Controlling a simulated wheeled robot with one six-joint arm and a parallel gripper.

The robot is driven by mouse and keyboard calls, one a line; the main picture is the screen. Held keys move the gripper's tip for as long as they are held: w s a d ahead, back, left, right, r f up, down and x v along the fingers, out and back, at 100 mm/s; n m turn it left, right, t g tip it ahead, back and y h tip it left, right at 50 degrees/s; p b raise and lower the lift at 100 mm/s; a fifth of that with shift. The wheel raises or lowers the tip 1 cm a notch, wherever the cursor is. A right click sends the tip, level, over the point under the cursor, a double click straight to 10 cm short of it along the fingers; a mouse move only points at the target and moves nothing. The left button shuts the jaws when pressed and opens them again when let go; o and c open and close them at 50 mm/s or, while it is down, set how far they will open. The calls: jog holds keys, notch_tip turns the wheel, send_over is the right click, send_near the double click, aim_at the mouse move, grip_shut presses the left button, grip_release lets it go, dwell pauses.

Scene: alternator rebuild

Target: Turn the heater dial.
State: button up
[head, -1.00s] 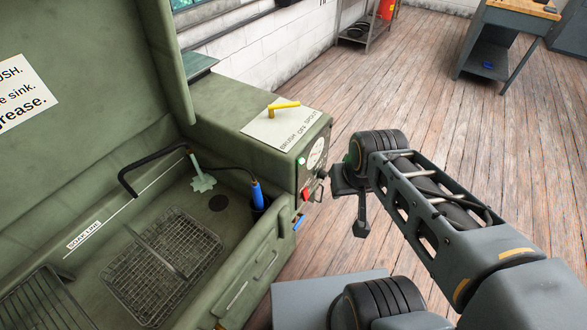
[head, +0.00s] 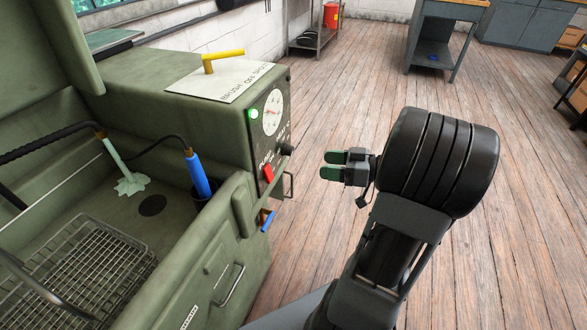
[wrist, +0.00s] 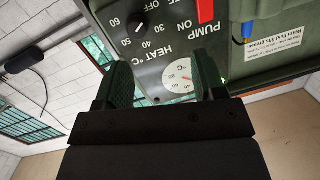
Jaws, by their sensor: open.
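The heater dial is a small black knob (head: 287,149) on the right-end control panel of the green parts washer. In the wrist view the dial (wrist: 139,22) has a white pointer mark and numbers around it, with HEAT °C lettered beside it. My gripper (head: 333,165) is open and empty, with green-padded fingers pointing left toward the panel. A gap of floor shows between the fingertips and the dial. In the wrist view my gripper (wrist: 162,60) has its fingers spread below the dial, which lies above and left of the space between them.
A round gauge (head: 273,112), a green lamp and a red pump switch (head: 268,173) share the panel. A yellow lever (head: 222,56) stands on the washer top. A handle and blue-tipped lever (head: 268,220) stick out below. The wooden floor right of the washer is open.

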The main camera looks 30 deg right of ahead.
aim_at(288, 150)
jog(key=w+a+f+t+b, duration=0.1)
jog(key=w+a, duration=0.4)
jog(key=w, duration=0.5)
jog(key=shift+a+n+t+h, duration=0.3)
jog(key=shift+a+t, duration=0.1)
jog(key=shift+t, duration=0.4)
jog(key=shift+f, duration=0.1)
jog(key=c, duration=0.9)
